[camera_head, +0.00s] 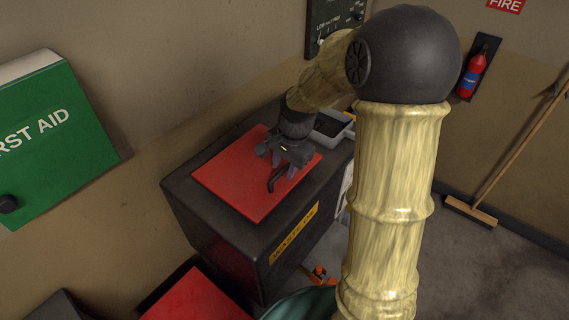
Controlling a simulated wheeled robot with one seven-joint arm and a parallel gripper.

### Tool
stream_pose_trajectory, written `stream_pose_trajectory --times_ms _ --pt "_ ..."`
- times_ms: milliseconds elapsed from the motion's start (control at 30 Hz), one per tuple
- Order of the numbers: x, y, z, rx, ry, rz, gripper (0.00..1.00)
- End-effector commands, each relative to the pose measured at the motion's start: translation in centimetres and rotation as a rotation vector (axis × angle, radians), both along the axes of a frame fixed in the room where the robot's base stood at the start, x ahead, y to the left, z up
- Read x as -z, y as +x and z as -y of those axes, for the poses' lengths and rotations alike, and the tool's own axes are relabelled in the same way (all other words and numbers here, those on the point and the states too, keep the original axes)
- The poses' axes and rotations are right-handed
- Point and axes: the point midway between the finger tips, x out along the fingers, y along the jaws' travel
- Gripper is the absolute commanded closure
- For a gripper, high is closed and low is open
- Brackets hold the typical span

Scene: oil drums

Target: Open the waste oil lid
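The waste oil box (219,222) is a dark grey drum-like bin with a yellow label (293,234) on its front. Its red lid (232,178) lies flat and closed on top. A dark curved handle (273,182) stands on the lid toward its right side. My gripper (281,168) points down just over the lid, right at the handle. Its fingers are small and dark in this view and partly overlap the handle. I cannot tell whether they touch or hold it.
A tray (345,125) sits behind the lid at the right. A green first aid box (50,140) hangs on the left wall. Another red lid (195,300) is at the bottom left. A broom (520,150) and a fire extinguisher (473,77) are at the right wall.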

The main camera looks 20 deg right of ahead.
Motion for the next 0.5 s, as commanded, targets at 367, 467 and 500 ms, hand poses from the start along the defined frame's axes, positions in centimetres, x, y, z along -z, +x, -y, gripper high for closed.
stream_pose_trajectory --times_ms 367,467,500 --pt "-0.04 0.01 0.02 0.0 0.0 0.0 1.0" --pt "-0.1 0.02 0.01 0.0 -0.001 -0.001 1.0" --pt "-0.16 0.04 0.0 0.0 -0.001 -0.002 1.0"
